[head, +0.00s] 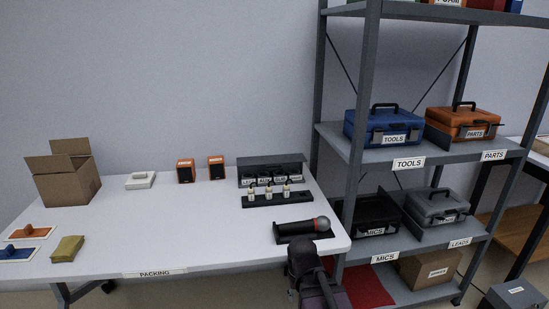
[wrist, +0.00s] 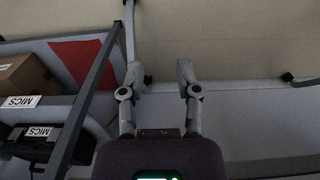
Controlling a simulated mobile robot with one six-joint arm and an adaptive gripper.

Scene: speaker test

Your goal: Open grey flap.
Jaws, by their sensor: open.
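I cannot tell for certain which part is the grey flap. A grey case (head: 437,204) with a dark handle sits on the shelf bearing the LEADS label; it looks closed. A dark grey upright panel (head: 290,160) stands at the back of the white table behind small labelled items. My gripper (wrist: 158,78) is open and empty in the wrist view, its two fingers apart over bare floor. In the head view my arm's end shows at the table's front right corner, left of the lower shelves; its fingertips are not clear there.
The metal shelf rack (head: 360,110) stands right of the white table (head: 170,225). A blue case (head: 365,127) and an orange case (head: 450,122) sit on its middle shelf. A microphone (head: 320,223) lies in a dark holder near my arm. A cardboard box (head: 430,268) sits low down.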

